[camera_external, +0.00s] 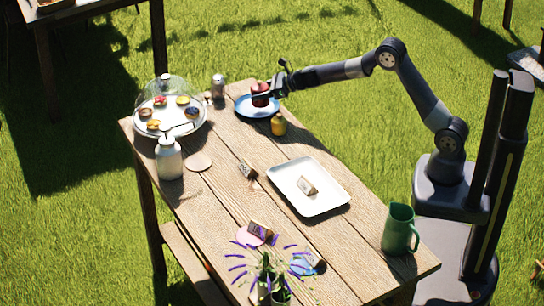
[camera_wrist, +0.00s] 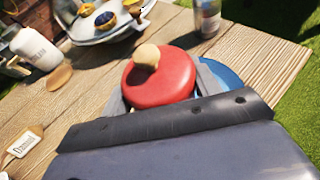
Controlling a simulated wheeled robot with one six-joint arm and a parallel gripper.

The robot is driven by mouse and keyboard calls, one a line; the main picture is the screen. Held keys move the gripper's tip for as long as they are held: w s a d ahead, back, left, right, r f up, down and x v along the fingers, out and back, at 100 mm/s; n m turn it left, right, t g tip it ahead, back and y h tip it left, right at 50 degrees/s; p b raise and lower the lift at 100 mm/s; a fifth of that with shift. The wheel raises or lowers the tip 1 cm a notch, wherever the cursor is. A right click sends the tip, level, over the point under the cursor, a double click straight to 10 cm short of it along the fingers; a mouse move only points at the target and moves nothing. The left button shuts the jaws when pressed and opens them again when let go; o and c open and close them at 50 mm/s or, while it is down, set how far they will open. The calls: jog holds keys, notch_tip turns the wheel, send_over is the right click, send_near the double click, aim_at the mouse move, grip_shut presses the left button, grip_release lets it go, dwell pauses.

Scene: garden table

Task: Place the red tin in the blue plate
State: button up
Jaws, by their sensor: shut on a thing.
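The red tin (camera_external: 260,95) is at the far end of the wooden table, over the blue plate (camera_external: 243,109). In the wrist view the red tin (camera_wrist: 160,78) shows its round red lid with a pale wooden knob, between my two fingers. My gripper (camera_external: 268,92) is shut on the red tin; it also shows in the wrist view (camera_wrist: 162,92). The tin looks upright. The blue plate (camera_wrist: 222,72) is partly hidden behind the tin and a finger in the wrist view. I cannot tell whether the tin's base touches the plate.
A yellow jar (camera_external: 279,125) stands close to the plate's near edge. A glass shaker (camera_external: 218,87) and a domed stand with pastries (camera_external: 190,129) are to the left. A white tray (camera_external: 329,208) and green jug (camera_external: 400,229) are nearer the front.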

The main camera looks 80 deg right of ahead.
jog(key=shift+f+b, duration=0.45)
jog(key=shift+f, duration=1.1)
jog(key=shift+f, duration=0.2)
jog(key=o, duration=1)
jog(key=shift+r, duration=0.1)
jog(key=shift+r, duration=0.25)
jog(key=shift+s, duration=0.4)
jog(key=b+v, duration=0.1)
jog(key=v, duration=1)
jog(key=shift+s+b, duration=0.15)
jog(key=shift+b, duration=0.2)
